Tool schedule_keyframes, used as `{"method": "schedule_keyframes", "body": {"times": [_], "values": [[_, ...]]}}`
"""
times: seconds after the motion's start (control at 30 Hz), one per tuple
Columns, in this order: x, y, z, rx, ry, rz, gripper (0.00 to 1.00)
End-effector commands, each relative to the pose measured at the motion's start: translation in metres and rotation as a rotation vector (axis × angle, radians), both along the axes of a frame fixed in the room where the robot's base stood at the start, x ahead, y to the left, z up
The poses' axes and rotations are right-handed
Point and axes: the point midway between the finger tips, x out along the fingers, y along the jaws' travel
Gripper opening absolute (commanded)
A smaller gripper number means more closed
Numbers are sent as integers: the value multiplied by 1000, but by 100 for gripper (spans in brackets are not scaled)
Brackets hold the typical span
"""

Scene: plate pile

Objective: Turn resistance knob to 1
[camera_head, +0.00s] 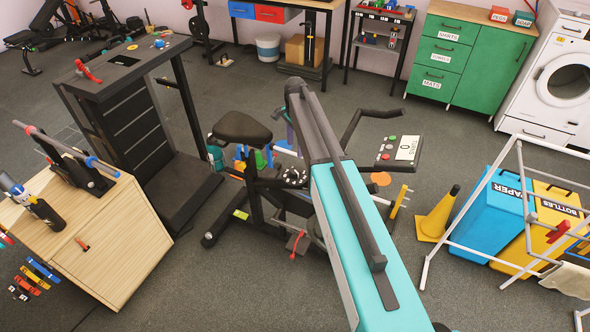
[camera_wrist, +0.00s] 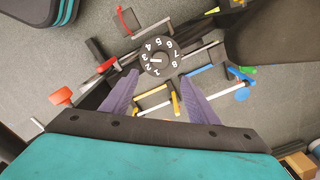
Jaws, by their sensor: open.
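The resistance knob (camera_wrist: 158,57) is a black dial with white numbers around its face. It shows between and just beyond the fingertips in the wrist view. In the head view the knob (camera_head: 295,176) is small, on the frame of the black exercise bike (camera_head: 241,128). My gripper (camera_wrist: 158,76) is open, with its two purple fingers spread on either side below the knob. Nothing is between them, and they look apart from the knob.
The bike's console (camera_head: 400,150) and handlebar stand to the right of the knob. A treadmill (camera_head: 125,75) and a wooden cabinet (camera_head: 110,240) stand at left. A yellow cone (camera_head: 437,215) and a blue bin (camera_head: 497,213) are at right. Several coloured tools lie around the bike.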

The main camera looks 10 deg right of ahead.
Motion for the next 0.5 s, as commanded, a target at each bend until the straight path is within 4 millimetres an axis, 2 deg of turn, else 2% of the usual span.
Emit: {"method": "schedule_keyframes", "body": {"times": [0.27,0.5], "values": [[0,1,-10,1,1,2,54],[0,2,-33,0,2,3,54]]}}
